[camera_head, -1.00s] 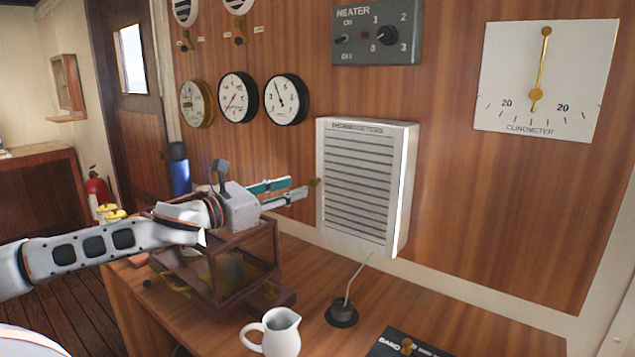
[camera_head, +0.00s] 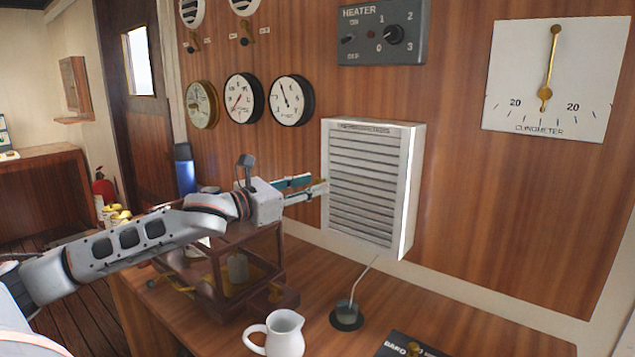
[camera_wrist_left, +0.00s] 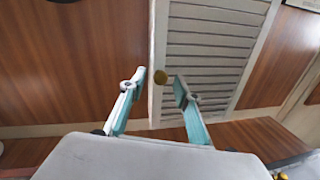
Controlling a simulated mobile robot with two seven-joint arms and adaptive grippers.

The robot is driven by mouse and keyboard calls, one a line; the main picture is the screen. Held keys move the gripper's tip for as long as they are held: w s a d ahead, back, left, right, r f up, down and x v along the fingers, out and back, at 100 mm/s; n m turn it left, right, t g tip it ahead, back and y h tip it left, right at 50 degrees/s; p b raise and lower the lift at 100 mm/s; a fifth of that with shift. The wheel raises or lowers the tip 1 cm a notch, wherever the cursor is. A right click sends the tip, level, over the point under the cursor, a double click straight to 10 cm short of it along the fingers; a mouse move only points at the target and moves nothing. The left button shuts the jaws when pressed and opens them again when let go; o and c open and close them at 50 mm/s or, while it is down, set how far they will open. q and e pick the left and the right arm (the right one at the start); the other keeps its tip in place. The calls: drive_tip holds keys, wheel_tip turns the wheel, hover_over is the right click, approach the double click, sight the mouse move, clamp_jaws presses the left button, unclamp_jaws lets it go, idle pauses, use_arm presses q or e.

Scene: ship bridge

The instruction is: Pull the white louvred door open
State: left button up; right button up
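The white louvred door (camera_head: 368,188) is shut on the wood-panelled wall in the head view. Its slats also fill the upper middle of the left wrist view (camera_wrist_left: 215,40). A small round brass knob (camera_wrist_left: 160,77) sits by the door's left edge; in the head view my fingers hide it. My left gripper (camera_head: 318,187) reaches the door's left edge from the left. In the left wrist view its two fingers (camera_wrist_left: 159,86) are apart, with the knob showing between and just beyond the tips; I cannot tell whether they touch it. My right gripper is in neither view.
Under my left arm a wood-framed glass case (camera_head: 225,310) stands on the desk (camera_head: 400,300). A heater panel (camera_head: 382,32) and gauges (camera_head: 291,100) are above.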

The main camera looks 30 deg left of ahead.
sight(316, 183)
use_arm(q)
drive_tip(key=shift+x, duration=0.85)
drive_tip(key=shift+w+d, duration=0.2)
drive_tip(key=shift+w, duration=0.4)
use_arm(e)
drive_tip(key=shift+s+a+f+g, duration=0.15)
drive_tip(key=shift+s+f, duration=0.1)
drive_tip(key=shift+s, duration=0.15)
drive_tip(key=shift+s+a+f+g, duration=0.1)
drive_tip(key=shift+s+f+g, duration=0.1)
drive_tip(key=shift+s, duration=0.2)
use_arm(q)
clamp_jaws()
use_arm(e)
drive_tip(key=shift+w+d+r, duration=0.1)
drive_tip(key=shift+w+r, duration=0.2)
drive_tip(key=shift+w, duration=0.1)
